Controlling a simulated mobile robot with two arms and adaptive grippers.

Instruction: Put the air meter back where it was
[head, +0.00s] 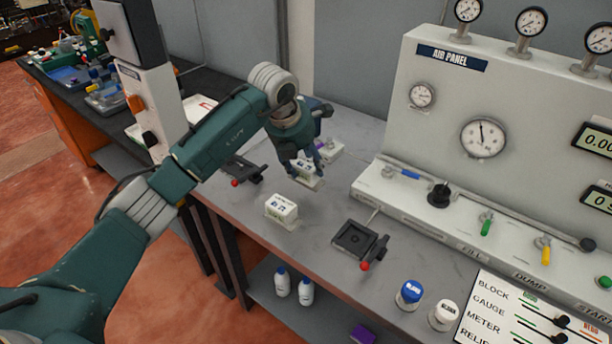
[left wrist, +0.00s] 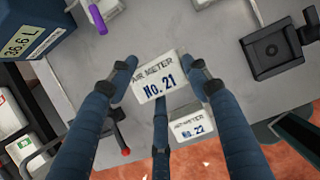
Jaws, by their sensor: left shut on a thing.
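My left gripper (head: 309,164) is shut on a white air meter (head: 307,180). In the left wrist view the fingers (left wrist: 161,66) are on either side of this meter, whose label reads "AIR METER No. 21" (left wrist: 157,82). The meter appears to be held above the grey table; the exact gap is hard to tell. A second white meter (head: 281,212) stands on the table nearer the front edge, and the left wrist view shows its label as No. 22 (left wrist: 193,130). My right gripper is not in view.
A black square fixture with a red-knobbed lever (head: 353,238) sits right of the meters; it also shows in the left wrist view (left wrist: 271,50). Another red-knobbed fixture (head: 243,170) is to the left. The air panel (head: 440,95) stands behind. Blue-capped and white-capped jars (head: 410,295) stand front right.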

